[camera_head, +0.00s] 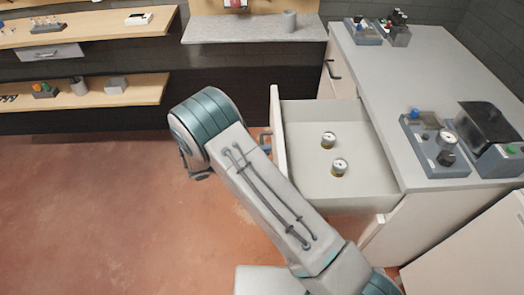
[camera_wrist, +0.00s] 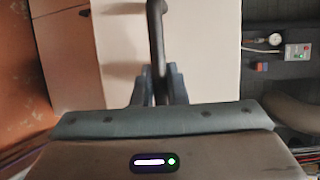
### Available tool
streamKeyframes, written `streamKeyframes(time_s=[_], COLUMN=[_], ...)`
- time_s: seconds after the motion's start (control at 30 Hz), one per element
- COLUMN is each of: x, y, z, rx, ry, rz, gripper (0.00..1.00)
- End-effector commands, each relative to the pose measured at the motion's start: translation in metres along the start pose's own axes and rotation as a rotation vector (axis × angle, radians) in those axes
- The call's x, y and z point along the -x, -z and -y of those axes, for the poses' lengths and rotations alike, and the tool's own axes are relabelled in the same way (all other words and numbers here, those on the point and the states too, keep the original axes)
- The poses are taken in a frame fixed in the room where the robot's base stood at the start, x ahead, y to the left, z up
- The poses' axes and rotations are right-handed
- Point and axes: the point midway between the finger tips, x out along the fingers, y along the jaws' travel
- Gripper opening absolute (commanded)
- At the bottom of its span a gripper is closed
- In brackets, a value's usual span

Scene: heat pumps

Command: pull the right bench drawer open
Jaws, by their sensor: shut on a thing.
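The bench drawer (camera_head: 305,175) stands pulled out from the left side of the grey bench, with its inside showing. Two small round gauges, one at the back (camera_head: 328,140) and one nearer (camera_head: 339,167), stand on its floor. In the wrist view, the pale drawer front (camera_wrist: 205,55) fills the middle, with its dark bar handle (camera_wrist: 156,35) running up from between my fingers. My gripper (camera_wrist: 157,88) is shut on this handle. In the head view my arm hides most of the gripper and part of the drawer front; a bit of handle shows beside the arm.
The bench top (camera_head: 385,100) carries grey devices with gauges and knobs. Another drawer (camera_head: 330,80), farther back, looks closed. Wall shelves (camera_head: 110,90) with small items stand at the back left. The reddish floor (camera_head: 90,220) left of my arm is clear.

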Motion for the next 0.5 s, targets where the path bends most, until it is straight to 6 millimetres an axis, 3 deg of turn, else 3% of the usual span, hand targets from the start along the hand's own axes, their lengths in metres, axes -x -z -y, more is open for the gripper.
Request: streamKeyframes(time_s=[0.2,0.23,0.3,0.5], x=[0.0009,0.001,0.0014,0.0021], y=[-0.0002,-0.0002,-0.0003,-0.0005], z=[-0.0006,-0.0007,-0.0006,-0.0005], rx=[0.0,0.0,0.0,0.0], ry=[-0.001,-0.001,-0.001,0.0], rz=[0.002,0.002,0.003,0.005], gripper=[0.0,0.21,0.34,0.34])
